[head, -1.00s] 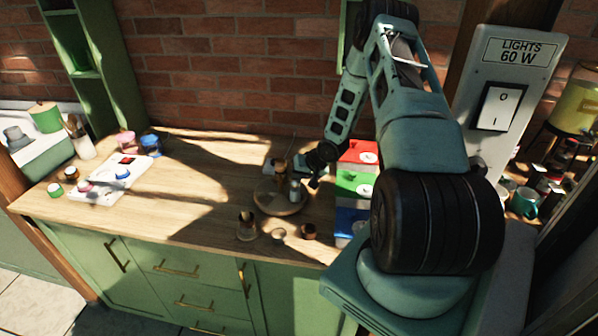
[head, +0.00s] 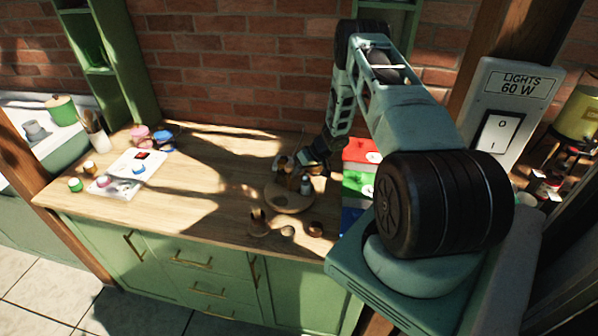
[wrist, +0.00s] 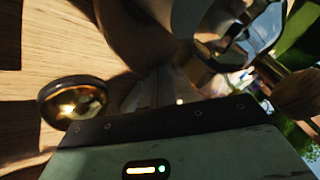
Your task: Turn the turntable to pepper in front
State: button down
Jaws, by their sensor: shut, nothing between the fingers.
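I cannot tell which item is the pepper. My gripper (head: 309,167) is shut and empty, at the turntable's back right edge, close to the jars; contact cannot be told. In the wrist view, a large brown rounded thing (wrist: 140,35) and a shiny glassy thing (wrist: 228,28) are very close, and my fingertips are hard to make out.
Small brown pots (head: 315,229) stand in front of the turntable. Red, green and blue boxes (head: 356,187) stand just to its right. A white board (head: 127,170) with coloured jars lies at the left. The counter between is clear.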

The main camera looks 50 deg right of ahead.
jog(key=shift+w+a+f+n+g+y+b, duration=0.1)
jog(key=shift+w+a+n+g+y+b, duration=0.2)
jog(key=shift+n, duration=0.3)
jog(key=shift+w+a+n+g+y+b, duration=0.1)
jog(key=shift+w+n+g+y+b, duration=0.1)
jog(key=shift+w+n+y+b, duration=0.3)
jog(key=shift+w+a, duration=0.15)
jog(key=shift+a, duration=0.05)
jog(key=shift+w+a+b, duration=0.15)
jog(key=shift+b, duration=0.25)
jog(key=b+v, duration=0.4)
jog(key=v, duration=1.3)
jog(key=shift+r+b, duration=0.4)
jog(key=shift+a, duration=0.1)
